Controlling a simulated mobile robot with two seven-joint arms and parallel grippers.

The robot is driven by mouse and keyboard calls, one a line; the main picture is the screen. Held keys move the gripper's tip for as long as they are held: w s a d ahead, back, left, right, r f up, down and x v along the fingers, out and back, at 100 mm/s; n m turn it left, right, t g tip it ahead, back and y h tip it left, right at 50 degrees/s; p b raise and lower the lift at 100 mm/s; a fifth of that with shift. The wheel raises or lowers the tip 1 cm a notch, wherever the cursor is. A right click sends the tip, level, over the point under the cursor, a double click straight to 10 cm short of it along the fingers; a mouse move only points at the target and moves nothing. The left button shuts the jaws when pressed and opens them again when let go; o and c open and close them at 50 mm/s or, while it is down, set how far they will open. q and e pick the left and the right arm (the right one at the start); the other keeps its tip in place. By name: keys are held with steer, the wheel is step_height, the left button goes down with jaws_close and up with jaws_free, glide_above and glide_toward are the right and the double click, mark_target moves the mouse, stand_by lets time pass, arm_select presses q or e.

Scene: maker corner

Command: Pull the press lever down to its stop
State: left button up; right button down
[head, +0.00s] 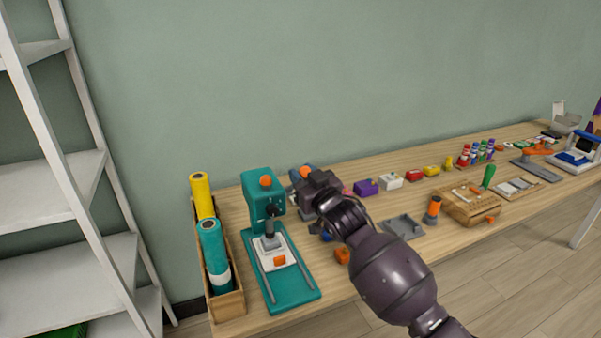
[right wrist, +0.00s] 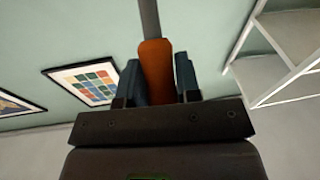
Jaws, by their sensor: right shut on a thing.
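The teal press (head: 262,192) stands at the left end of the bench on a teal base, with an orange knob on top. My right gripper (head: 303,183) is at the right side of the press head. In the right wrist view the gripper (right wrist: 158,80) is shut on the orange grip of the press lever (right wrist: 156,62), one dark finger on each side. The grey lever rod (right wrist: 149,18) runs up out of that picture. In the head view my gripper hides most of the lever. My left gripper is not in view.
A wooden box (head: 229,302) with yellow and teal rolls stands left of the press. A white plate with an orange block (head: 279,260) lies under the ram. A grey tray (head: 402,228) and a wooden block organizer (head: 470,206) are to the right. A white shelf (head: 75,190) stands at far left.

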arm_select(q)
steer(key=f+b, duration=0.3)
steer(key=b, duration=0.2)
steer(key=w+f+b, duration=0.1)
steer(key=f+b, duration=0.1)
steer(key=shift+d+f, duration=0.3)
arm_select(e)
steer(key=s+d+f+n+t+y, duration=0.1)
steer(key=s+f+t+y, duration=0.1)
steer(key=f, duration=0.4)
steer(key=s+t, duration=0.1)
steer(key=t, duration=0.1)
steer(key=shift+s+t+y, duration=0.4)
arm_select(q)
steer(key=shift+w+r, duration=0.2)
arm_select(e)
steer(key=shift+d, duration=0.1)
